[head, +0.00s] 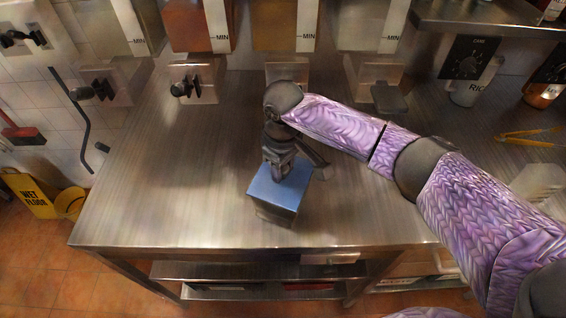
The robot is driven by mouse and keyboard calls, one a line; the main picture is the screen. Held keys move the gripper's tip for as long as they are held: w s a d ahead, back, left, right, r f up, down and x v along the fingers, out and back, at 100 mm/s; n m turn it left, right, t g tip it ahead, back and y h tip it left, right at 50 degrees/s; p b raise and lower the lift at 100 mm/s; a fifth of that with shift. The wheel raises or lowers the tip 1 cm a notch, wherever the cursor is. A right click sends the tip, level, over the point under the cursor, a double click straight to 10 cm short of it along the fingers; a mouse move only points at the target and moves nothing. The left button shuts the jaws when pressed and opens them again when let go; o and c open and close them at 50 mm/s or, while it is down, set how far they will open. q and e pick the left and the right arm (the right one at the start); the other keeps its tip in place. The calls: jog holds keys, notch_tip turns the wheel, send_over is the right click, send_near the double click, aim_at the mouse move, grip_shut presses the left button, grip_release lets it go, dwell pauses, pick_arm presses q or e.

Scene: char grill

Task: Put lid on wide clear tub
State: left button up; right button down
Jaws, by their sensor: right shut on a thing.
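My right gripper (278,172) points down over the middle front of the steel counter and is shut on the blue lid (292,190). The lid is square and looks roughly level. The wide clear tub (273,213) shows below the lid's front edge as a greyish, see-through box. The lid covers most of the tub's top. I cannot tell whether the lid is pressed down or only resting there. My left gripper is not in view.
The steel counter (170,190) is clear to the left of the tub. Dispensers with black taps (186,88) line the back. Tongs (530,138) and a metal cup (470,88) are at the right. A yellow wet-floor sign (35,197) stands on the floor at left.

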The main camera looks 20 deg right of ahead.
jog(key=shift+c, duration=2.4)
grip_release()
jog(key=shift+o, duration=1.1)
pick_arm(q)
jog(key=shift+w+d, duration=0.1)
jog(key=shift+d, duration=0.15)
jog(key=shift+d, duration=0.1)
pick_arm(e)
jog(key=shift+r, duration=0.1)
notch_tip(320, 180, up, 10)
jog(key=shift+f+p, duration=0.2)
jog(key=shift+p, duration=0.85)
pick_arm(q)
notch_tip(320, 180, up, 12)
jog(key=p, duration=0.9)
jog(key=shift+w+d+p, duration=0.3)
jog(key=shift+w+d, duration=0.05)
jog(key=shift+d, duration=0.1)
pick_arm(e)
notch_tip(320, 180, up, 7)
jog(key=shift+r, duration=0.1)
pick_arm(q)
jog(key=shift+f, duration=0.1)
